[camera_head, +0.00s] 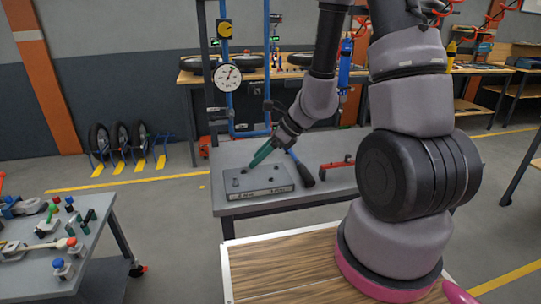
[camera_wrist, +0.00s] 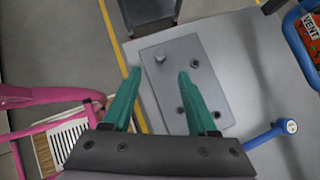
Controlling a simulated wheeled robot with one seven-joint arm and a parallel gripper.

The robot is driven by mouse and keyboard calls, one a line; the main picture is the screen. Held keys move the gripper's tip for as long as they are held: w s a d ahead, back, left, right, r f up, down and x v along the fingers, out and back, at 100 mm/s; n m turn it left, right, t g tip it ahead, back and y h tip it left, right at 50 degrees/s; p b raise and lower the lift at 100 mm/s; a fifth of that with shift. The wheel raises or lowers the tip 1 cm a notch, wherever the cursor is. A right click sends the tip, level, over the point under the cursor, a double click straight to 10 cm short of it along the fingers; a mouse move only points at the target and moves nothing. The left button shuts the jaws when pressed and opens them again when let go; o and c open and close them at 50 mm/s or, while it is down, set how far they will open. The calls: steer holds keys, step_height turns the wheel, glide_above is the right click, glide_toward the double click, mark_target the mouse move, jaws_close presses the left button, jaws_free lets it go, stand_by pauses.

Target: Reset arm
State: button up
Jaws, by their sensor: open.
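My gripper (camera_head: 252,165) is at the end of my raised arm, above a grey plate block (camera_head: 262,190) on the grey table (camera_head: 225,157). In the wrist view its two green fingers (camera_wrist: 158,72) are spread apart with nothing between them. The same block (camera_wrist: 165,107) shows beyond the fingers, with a short peg (camera_wrist: 160,56) and several dark holes. One finger overlaps the block in that view; I cannot tell whether it touches.
A blue-and-black handled tool (camera_head: 303,172) and a red clamp-like tool (camera_head: 337,166) lie right of the block. A gauge (camera_head: 228,77) and blue pipes rise behind. A cluttered table (camera_head: 60,240) stands at left.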

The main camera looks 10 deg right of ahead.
steer(key=s+d+r+n, duration=0.1)
steer(key=s+r+n, duration=0.1)
steer(key=r+n, duration=0.5)
steer(key=s+d+r+n, duration=0.1)
steer(key=s+r+n, duration=0.15)
steer(key=r, duration=0.85)
steer(key=s+d+r+n+t+h, duration=0.4)
steer(key=s+d+r+n, duration=0.4)
steer(key=r, duration=0.4)
steer(key=shift+s+d+r+n+h, duration=0.15)
steer(key=shift+s+d+n+h, duration=0.15)
steer(key=shift+d+n+h, duration=0.7)
